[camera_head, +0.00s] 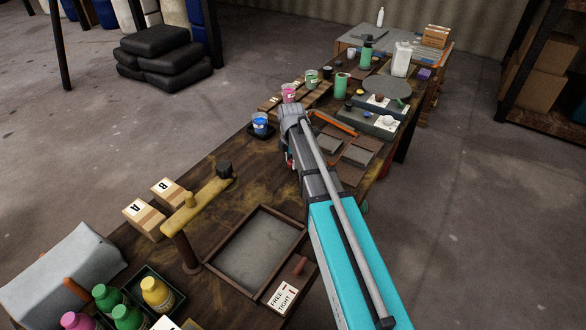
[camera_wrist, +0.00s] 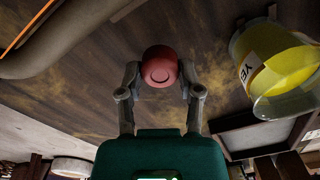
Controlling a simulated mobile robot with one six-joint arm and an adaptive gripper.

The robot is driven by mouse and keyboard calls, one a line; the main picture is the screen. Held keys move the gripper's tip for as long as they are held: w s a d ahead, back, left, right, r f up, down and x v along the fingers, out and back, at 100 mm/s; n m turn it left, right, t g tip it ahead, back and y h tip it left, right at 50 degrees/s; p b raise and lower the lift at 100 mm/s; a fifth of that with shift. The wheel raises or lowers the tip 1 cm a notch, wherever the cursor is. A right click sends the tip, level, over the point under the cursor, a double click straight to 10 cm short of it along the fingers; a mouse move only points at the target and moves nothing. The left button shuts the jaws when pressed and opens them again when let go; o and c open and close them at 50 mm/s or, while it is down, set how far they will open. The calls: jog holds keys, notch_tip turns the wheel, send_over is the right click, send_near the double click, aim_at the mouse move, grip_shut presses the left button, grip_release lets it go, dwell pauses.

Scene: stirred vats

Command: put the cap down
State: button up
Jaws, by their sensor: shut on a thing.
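The cap is a round red piece (camera_wrist: 160,66) in the middle of the wrist view. My gripper (camera_wrist: 160,80) is shut on it, one finger on each side. The cap is over the dark wooden table (camera_wrist: 110,65); I cannot tell whether it touches the wood. In the head view my arm hides the cap and most of my gripper, over the middle of the long table (camera_head: 229,163).
A clear cup of yellow liquid (camera_wrist: 275,65) is close on the right in the wrist view. The head view shows a blue cup (camera_head: 260,122), a pink cup (camera_head: 289,93), a framed grey tray (camera_head: 255,250) and a yellow-armed stand (camera_head: 200,203). Bare wood lies left of my arm.

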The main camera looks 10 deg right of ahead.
jog(key=shift+f+b, duration=0.75)
jog(key=shift+f, duration=0.4)
jog(key=shift+f, duration=0.1)
jog(key=o, duration=0.7)
jog(key=shift+r, duration=0.2)
notch_tip(320, 180, up, 12)
jog(key=p, duration=1.2)
jog(key=shift+s, duration=0.1)
